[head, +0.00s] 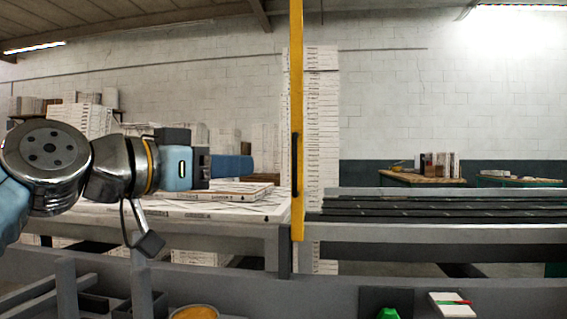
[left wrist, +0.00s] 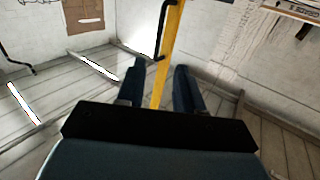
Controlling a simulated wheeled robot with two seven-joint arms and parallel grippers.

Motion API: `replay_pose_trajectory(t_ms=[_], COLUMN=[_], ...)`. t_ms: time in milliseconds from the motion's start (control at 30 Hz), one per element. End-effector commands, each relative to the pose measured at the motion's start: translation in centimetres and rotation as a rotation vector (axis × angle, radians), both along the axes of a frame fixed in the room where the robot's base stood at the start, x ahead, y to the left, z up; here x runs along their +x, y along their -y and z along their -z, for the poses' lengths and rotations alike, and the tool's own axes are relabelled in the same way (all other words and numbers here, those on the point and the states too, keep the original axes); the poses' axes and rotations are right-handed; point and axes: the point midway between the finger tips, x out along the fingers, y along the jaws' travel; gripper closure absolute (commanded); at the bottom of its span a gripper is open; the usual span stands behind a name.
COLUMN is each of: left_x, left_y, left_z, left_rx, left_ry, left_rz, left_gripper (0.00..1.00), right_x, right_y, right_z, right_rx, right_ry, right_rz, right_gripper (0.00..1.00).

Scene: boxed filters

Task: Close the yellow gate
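The yellow gate (head: 297,90) shows in the head view as a narrow upright yellow panel, seen nearly edge-on, right of centre. A black handle (head: 294,165) is on its left side. My left gripper (head: 250,166) points right toward the gate at about handle height, with a visible gap between fingertips and gate. In the left wrist view my left gripper (left wrist: 159,85) has its two dark blue fingers apart and empty. The yellow gate (left wrist: 172,50) lines up between them, beyond the tips, with the black handle (left wrist: 164,30) at its upper left. My right gripper is not in view.
Flat boxes (head: 215,205) lie on a table behind my left arm. A dark roller conveyor (head: 440,207) runs to the right of the gate. A tall stack of boxes (head: 322,120) stands behind the gate. A grey ledge (head: 250,290) crosses the front.

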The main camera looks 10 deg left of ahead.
Motion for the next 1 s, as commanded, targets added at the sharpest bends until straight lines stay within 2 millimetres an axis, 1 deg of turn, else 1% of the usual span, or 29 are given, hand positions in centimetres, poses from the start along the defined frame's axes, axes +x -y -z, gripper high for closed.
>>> replay_pose_trajectory(t_ms=[167, 400, 533, 700, 1000], left_x=[2.9, 7.5, 9.3, 10.6, 10.8], left_y=[1.9, 5.0, 6.2, 7.1, 7.3], left_z=[-0.3, -0.5, -0.4, -0.2, 0.0], left_rx=[0.001, 0.001, 0.001, 0.001, 0.0], left_ry=[-0.004, -0.005, -0.004, -0.002, 0.0], left_rz=[0.002, 0.003, 0.003, 0.002, 0.001], left_gripper=[0.64, 0.64, 0.64, 0.64, 0.64], right_x=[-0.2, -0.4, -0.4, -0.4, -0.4], right_y=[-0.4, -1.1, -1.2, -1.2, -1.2], right_z=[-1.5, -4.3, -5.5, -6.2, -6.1], right_rx=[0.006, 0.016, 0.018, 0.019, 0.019], right_ry=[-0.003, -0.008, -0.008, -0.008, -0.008], right_rz=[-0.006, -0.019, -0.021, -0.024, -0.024], right_gripper=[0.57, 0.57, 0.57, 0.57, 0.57])
